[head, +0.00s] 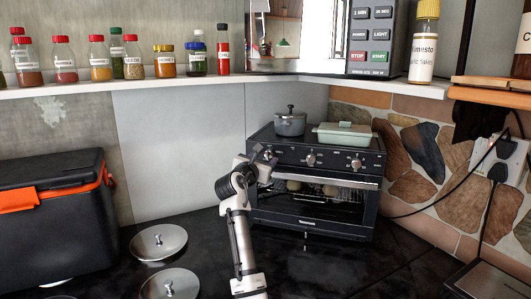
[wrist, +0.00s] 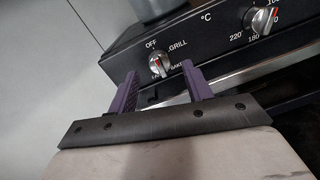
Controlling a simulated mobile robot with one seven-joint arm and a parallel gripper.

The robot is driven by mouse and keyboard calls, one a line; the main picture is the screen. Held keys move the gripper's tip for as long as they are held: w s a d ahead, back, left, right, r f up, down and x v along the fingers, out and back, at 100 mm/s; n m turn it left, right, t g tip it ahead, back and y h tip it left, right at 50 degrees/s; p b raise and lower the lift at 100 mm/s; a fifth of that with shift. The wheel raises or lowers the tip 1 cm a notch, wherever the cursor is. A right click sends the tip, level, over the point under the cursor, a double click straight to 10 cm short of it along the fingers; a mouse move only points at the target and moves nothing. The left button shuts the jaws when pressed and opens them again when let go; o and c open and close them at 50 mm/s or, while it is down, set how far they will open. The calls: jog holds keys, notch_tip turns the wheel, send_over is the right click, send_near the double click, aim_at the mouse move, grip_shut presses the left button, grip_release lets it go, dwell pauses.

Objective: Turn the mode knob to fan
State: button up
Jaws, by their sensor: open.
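The mode knob (wrist: 158,62) is the round silver-and-black knob at the left end of the black toaster oven's front panel. In the wrist view, OFF, GRILL and BAKE labels stand around it; a label at its lower left is partly cut off. I cannot tell its exact setting. My gripper (wrist: 160,70) is open, its two purple fingers apart on either side of the knob in the picture. Contact is not visible. In the head view, my gripper (head: 266,168) is at the left end of the oven (head: 312,218), partly covering the panel there.
A temperature knob (wrist: 262,21) sits to the right on the panel. A grey pot (head: 290,124) and a light green dish (head: 343,134) stand on the oven. Pan lids (head: 158,242) lie on the dark counter, and a black cooler (head: 55,225) stands at left.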

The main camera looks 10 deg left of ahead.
aim_at(269, 154)
jog(key=shift+p+x, duration=0.3)
jog(key=shift+x, duration=0.9)
jog(key=c, duration=1)
